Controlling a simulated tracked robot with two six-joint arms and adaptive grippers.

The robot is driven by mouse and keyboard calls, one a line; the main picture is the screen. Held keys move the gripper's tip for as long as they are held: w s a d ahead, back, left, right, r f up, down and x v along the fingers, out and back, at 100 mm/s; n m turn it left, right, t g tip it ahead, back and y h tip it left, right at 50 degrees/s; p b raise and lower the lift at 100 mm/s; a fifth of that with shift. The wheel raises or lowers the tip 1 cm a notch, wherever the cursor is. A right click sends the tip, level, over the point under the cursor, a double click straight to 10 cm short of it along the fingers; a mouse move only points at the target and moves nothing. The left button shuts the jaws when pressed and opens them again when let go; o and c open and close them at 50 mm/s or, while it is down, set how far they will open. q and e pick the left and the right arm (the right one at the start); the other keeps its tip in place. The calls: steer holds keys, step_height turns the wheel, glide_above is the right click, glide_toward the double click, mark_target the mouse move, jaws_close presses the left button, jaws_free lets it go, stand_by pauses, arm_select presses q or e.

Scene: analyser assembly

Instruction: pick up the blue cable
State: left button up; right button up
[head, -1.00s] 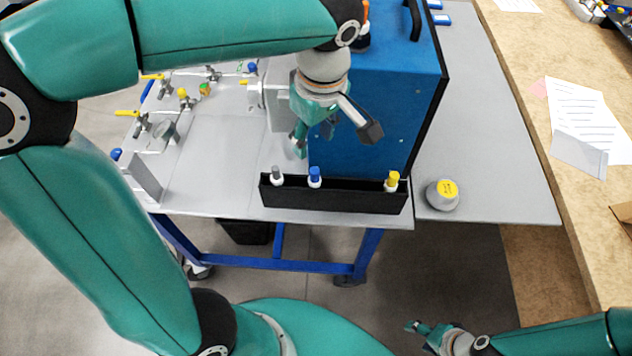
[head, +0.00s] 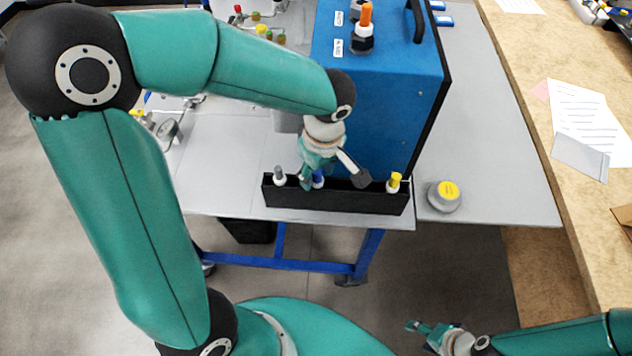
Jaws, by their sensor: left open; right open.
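The blue cable (head: 318,179) shows as a blue-topped, white-collared plug end standing in the black holder (head: 335,198) at the table's front edge. A grey plug (head: 279,175) stands to its left and a yellow plug (head: 394,182) to its right in the same holder. My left gripper (head: 335,182) is open right above the holder, its fingers spread on either side of the blue plug. The gripper partly hides the plug, and I cannot tell whether they touch. My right gripper (head: 428,333) is open and empty at the bottom, away from the table.
A blue analyser box (head: 385,100) with an orange-topped connector (head: 364,28) stands right behind the holder. A grey knob with a yellow top (head: 444,196) sits to the right. Valves and a gauge (head: 167,130) are at the left. A wooden bench (head: 560,200) runs along the right.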

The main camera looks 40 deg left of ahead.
arm_select(q)
jaws_close()
steer(key=shift+s, duration=0.1)
steer(key=shift+r, duration=0.1)
stand_by(0.3)
step_height(320, 180, up, 27)
steer(key=p, duration=1)
steer(key=shift+p, duration=0.3)
